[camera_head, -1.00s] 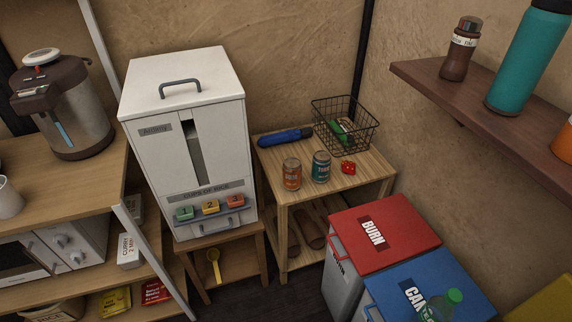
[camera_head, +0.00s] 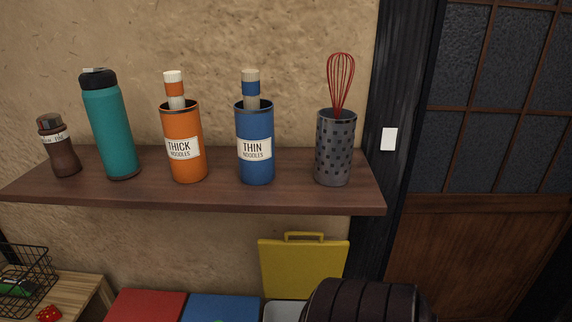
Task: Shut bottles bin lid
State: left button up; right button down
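The yellow lid (camera_head: 303,272) with a handle on its top edge stands raised, upright against the wall below the shelf. Below it the pale rim of an open bin (camera_head: 283,312) shows at the bottom edge; this looks like the bottles bin, though no label shows. The bin's inside and front are mostly cut off or hidden.
The red lid (camera_head: 147,305) and blue lid (camera_head: 224,308) lie flat to the left. A wooden shelf (camera_head: 200,201) with bottles, noodle canisters and a whisk holder overhangs them.

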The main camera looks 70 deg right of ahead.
aim_at(291, 269)
jog(key=z, duration=2.25)
